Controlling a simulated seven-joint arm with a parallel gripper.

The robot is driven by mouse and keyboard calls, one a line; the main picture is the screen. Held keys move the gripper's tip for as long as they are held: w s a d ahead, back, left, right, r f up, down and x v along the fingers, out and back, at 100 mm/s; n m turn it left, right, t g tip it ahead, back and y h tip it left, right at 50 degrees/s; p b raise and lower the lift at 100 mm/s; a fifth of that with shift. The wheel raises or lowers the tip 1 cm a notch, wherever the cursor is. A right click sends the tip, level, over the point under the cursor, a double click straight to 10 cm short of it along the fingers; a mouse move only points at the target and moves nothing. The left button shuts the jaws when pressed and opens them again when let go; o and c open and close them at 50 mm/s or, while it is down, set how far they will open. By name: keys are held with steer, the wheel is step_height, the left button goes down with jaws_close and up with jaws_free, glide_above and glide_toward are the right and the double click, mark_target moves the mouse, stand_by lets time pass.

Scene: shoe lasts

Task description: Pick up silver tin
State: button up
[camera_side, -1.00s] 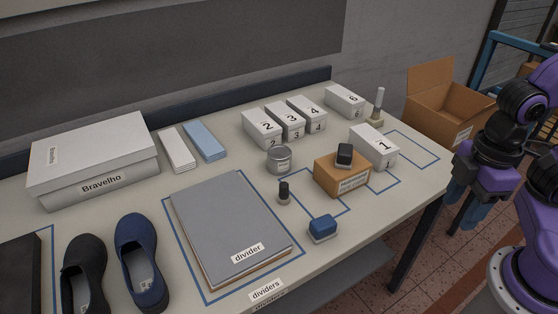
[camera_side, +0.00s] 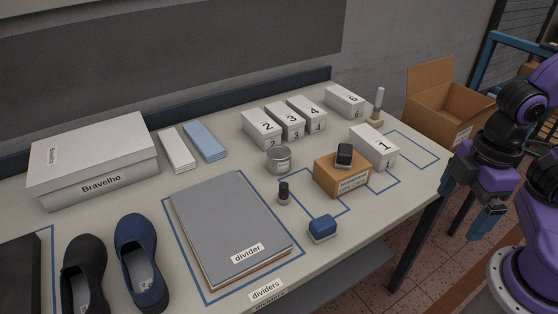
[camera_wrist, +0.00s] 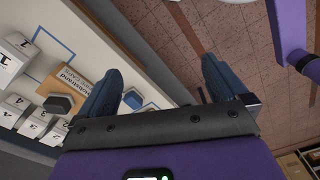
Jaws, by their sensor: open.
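The silver tin (camera_side: 279,159) stands upright on the table in the side view, between the numbered white boxes and the grey divider stack. It is a short round can and nothing touches it. My gripper (camera_side: 468,209) is off the right edge of the table, well away from the tin. Its two blue fingers are spread wide with nothing between them. In the wrist view the fingers (camera_wrist: 168,88) are also apart and empty, over the table edge and the tiled floor. I cannot make out the tin in the wrist view.
A brown box (camera_side: 341,174) with a dark item on top stands right of the tin. A small dark bottle (camera_side: 284,193) and a blue block (camera_side: 322,228) stand in front. White box 1 (camera_side: 373,147) is near the right end. An open carton (camera_side: 447,101) is beyond the table.

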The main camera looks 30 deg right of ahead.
steer(key=w+a+f+m+t+y, duration=0.1)
steer(key=w+a+f+m+y, duration=0.1)
steer(key=w+a, duration=0.55)
steer(key=m+t, duration=0.8)
steer(key=t, duration=0.4)
glide_above(279, 152)
steer(key=s+d, duration=0.1)
steer(key=s, duration=0.3)
step_height(279, 152, down, 6)
steer(key=shift+y, duration=0.3)
steer(key=shift+s+f, duration=0.2)
steer(key=shift+f, duration=2.9)
steer(key=shift+x, duration=2.5)
steer(key=c, duration=1.4)
